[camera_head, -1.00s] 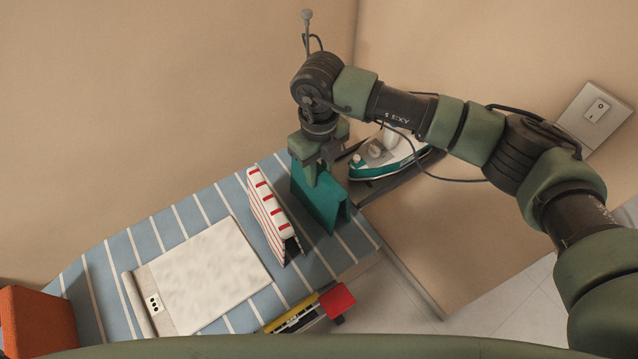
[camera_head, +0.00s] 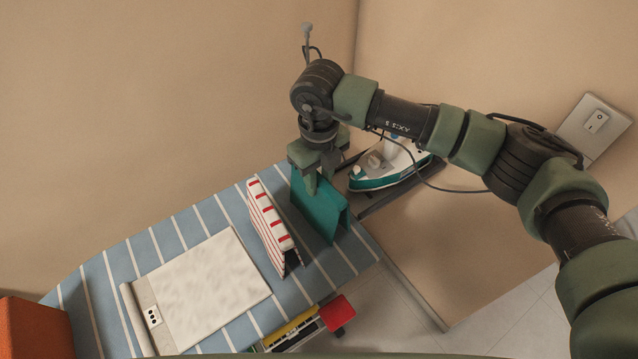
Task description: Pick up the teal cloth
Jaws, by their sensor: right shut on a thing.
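The teal cloth (camera_head: 322,217) stands folded like a tent near the right end of the blue striped ironing board (camera_head: 190,228). My right gripper (camera_head: 312,183) comes down from above and is shut on the cloth's upper edge. I cannot tell whether the cloth's lower edges touch the board. The gripper's fingers hide part of the cloth's top. My left gripper is not in view.
A red-and-white striped folded cloth (camera_head: 270,222) stands close to the left of the teal one. A white-and-teal iron (camera_head: 385,168) rests at the right. A white rolled-end sheet (camera_head: 210,285), an orange block (camera_head: 35,328) and a red-ended item (camera_head: 338,315) are nearer.

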